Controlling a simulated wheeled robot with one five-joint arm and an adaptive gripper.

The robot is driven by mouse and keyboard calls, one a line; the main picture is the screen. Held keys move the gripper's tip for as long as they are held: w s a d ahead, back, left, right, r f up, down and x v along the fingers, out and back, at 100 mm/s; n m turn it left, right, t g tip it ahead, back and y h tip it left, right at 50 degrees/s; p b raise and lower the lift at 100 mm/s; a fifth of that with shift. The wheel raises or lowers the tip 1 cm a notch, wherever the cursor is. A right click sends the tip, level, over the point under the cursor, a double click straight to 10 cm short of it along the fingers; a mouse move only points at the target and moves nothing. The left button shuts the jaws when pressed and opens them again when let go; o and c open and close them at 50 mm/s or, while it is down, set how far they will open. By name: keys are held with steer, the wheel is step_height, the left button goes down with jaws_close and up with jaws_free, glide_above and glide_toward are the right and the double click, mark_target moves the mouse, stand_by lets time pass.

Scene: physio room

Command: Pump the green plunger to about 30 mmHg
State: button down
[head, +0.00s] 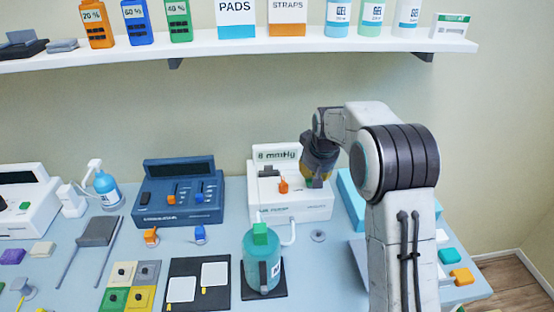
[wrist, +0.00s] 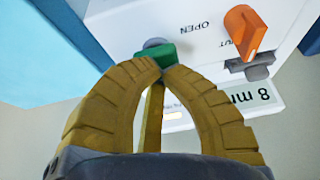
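The white pump unit (head: 265,208) stands on the table against the wall. Its display (head: 277,155) reads 8 mmHg; in the wrist view the display (wrist: 250,97) shows upside down. The green plunger (wrist: 182,52) is on the unit, right at my fingertips in the wrist view. In the head view my gripper (head: 318,182) hides it. My gripper's yellow fingers (wrist: 164,70) are shut, tips almost together, against or just above the plunger; contact cannot be told. An orange knob (wrist: 246,32) sits beside the plunger, and it shows in the head view (head: 283,186).
A teal canister (head: 262,268) with a green top stands in front of the unit, with a white hose (head: 291,234) beside it. A blue device (head: 178,195) is to the left. A light blue box (head: 349,199) is close on the right. A loaded shelf (head: 220,50) runs above.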

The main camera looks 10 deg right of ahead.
steer(key=shift+f, duration=0.45)
steer(key=shift+r, duration=0.15)
steer(key=shift+r+p, duration=2.15)
steer(key=shift+r, duration=0.65)
steer(key=shift+f, duration=0.15)
steer(key=shift+f+b, duration=2.45)
steer(key=shift+f, duration=0.45)
steer(key=shift+r, duration=0.2)
